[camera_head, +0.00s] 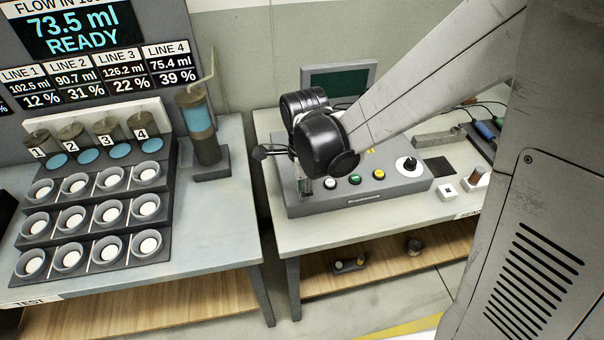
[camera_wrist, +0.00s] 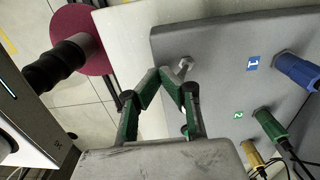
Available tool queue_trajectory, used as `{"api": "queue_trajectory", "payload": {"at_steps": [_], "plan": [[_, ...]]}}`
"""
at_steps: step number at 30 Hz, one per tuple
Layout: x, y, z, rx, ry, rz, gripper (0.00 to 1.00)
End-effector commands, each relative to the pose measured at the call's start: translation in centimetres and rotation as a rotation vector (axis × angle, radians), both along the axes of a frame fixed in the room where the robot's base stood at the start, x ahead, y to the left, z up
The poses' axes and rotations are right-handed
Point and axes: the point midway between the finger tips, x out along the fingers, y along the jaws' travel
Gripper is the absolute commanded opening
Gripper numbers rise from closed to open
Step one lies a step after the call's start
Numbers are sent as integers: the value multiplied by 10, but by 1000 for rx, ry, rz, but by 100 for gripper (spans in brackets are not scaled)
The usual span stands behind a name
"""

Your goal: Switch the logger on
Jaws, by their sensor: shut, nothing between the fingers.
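In the wrist view a grey box (camera_wrist: 215,60) fills the right side, with numbered labels and coloured plugs. No readable text there names it as the logger. A small metal toggle switch (camera_wrist: 184,65) stands on its face near the left edge. My gripper (camera_wrist: 160,73) is shut and empty, its green fingertips close together just left of the switch in the picture. I cannot tell whether they touch it. In the head view, my black wrist joints cover part of the grey console (camera_head: 350,202) on the right bench, and my fingertips are hard to make out.
Blue (camera_wrist: 295,68), green (camera_wrist: 270,125) and yellow (camera_wrist: 254,155) plugs with cables sit right of the switch. A dark red disc (camera_wrist: 68,38) with a black ribbed part is at upper left. A screen (camera_head: 340,80) stands behind the console. Several cups fill the left bench rack.

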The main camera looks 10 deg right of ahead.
Motion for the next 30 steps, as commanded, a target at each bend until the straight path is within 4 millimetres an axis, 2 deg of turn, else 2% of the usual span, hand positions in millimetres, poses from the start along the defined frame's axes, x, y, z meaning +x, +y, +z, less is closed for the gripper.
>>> {"api": "queue_trajectory", "payload": {"at_steps": [14, 30], "plan": [[7, 1, 3, 0, 0, 0, 0], [4, 0, 39, 0, 0, 0, 0]]}}
